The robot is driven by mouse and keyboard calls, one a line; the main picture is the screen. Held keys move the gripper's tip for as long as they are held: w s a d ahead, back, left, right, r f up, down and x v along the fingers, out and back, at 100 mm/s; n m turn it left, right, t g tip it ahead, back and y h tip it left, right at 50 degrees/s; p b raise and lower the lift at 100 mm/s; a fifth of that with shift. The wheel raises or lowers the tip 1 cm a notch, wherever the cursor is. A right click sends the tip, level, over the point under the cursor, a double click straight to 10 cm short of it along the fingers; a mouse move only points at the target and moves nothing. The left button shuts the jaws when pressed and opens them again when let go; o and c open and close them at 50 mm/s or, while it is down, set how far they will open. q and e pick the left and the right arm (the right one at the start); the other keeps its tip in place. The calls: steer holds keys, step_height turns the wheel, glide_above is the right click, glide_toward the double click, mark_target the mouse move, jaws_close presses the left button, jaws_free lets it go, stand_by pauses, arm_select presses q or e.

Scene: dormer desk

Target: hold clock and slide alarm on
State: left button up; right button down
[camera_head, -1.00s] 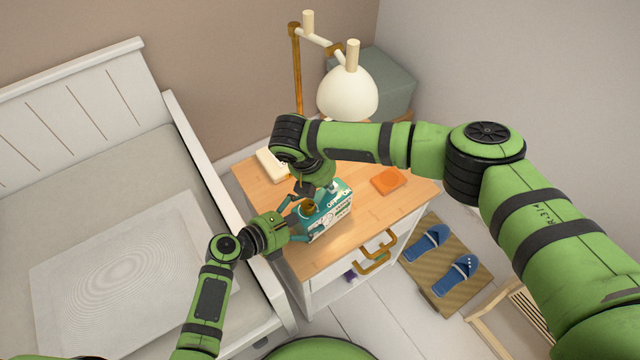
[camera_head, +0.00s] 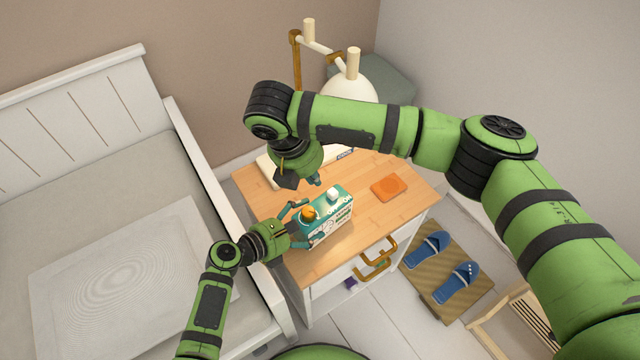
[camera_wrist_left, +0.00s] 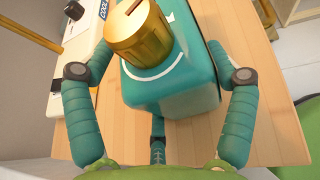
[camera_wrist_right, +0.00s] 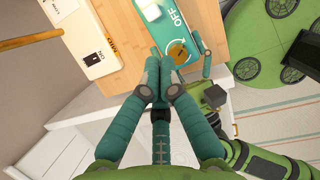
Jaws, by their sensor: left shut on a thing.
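The clock (camera_head: 336,222) is a teal box with a white lettered front, standing on the wooden nightstand top. On its top are a gold knob (camera_head: 309,213) and a white block-like piece (camera_head: 333,194). In the right wrist view, "OFF" and a curved white arrow show on the clock top (camera_wrist_right: 172,17) beside the knob (camera_wrist_right: 178,53). My left gripper (camera_head: 310,224) is shut on the clock, one finger along each side; the left wrist view (camera_wrist_left: 165,95) shows this too. My right gripper (camera_wrist_right: 164,75) is shut and empty, its fingertips above and apart from the clock.
A white box with a black switch (camera_wrist_right: 92,57) lies behind the clock. An orange square (camera_head: 389,187) lies to its right on the nightstand (camera_head: 375,215). A lamp with a white shade (camera_head: 350,97) stands at the back. The bed (camera_head: 120,245) is close on the left.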

mark_target(331, 198)
arm_select(q)
steer(key=shift+f, duration=0.1)
arm_select(e)
steer(key=shift+g+y, duration=0.3)
steer(key=x, duration=1)
steer(key=shift+s+d+f, duration=0.15)
steer(key=shift+s+f, duration=0.1)
steer(key=shift+w+d, duration=0.75)
steer(key=shift+d, duration=0.1)
steer(key=v, duration=1)
steer(key=shift+a, duration=0.1)
